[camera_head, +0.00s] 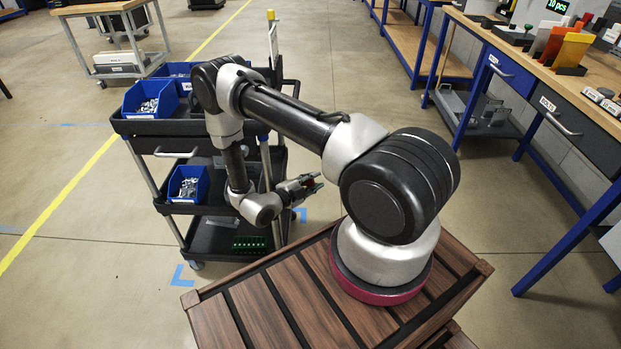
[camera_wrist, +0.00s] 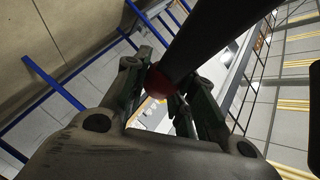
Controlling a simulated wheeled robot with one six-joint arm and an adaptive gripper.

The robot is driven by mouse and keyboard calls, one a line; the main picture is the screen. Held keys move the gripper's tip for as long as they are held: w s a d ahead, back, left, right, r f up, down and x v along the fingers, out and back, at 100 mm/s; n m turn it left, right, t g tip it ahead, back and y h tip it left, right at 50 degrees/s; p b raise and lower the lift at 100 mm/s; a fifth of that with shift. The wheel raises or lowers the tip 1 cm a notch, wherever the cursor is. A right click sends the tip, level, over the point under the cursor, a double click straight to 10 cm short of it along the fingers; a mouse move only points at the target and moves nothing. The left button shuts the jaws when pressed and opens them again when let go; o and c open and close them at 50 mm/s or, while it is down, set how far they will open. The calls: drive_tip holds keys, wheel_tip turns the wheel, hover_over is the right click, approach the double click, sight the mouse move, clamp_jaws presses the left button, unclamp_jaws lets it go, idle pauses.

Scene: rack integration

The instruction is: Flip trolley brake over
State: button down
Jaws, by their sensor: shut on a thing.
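The trolley (camera_head: 160,127) is black with several shelves and stands left of my arm in the head view. My gripper (camera_head: 312,184) is beside the trolley's right side, at about the height of its middle shelf. In the wrist view my gripper (camera_wrist: 160,88) is shut on the red end of a dark bar (camera_wrist: 208,38), which appears to be the trolley brake lever. The bar slants up to the right out of that view. A small red spot shows at the gripper in the head view; the rest of the lever cannot be made out there.
Blue bins of parts (camera_head: 150,99) stand on the trolley's top, and another (camera_head: 187,184) is on the middle shelf. A green board (camera_head: 250,243) lies on the lowest shelf. Workbenches (camera_head: 560,75) line the right. The floor between (camera_head: 320,75) is clear.

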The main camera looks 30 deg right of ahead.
wheel_tip(320, 180, down, 8)
drive_tip(key=a+m+t+y, duration=0.1)
drive_tip(key=m+y, duration=0.3)
drive_tip(key=y, duration=0.1)
drive_tip(key=shift+w+r+m+t+y, duration=0.2)
drive_tip(key=shift+w+m+t+y, duration=0.05)
drive_tip(key=shift+m+t+y, duration=0.15)
idle(0.3)
drive_tip(key=c, duration=1.2)
unclamp_jaws()
drive_tip(key=shift+o, duration=0.2)
drive_tip(key=v, duration=1.2)
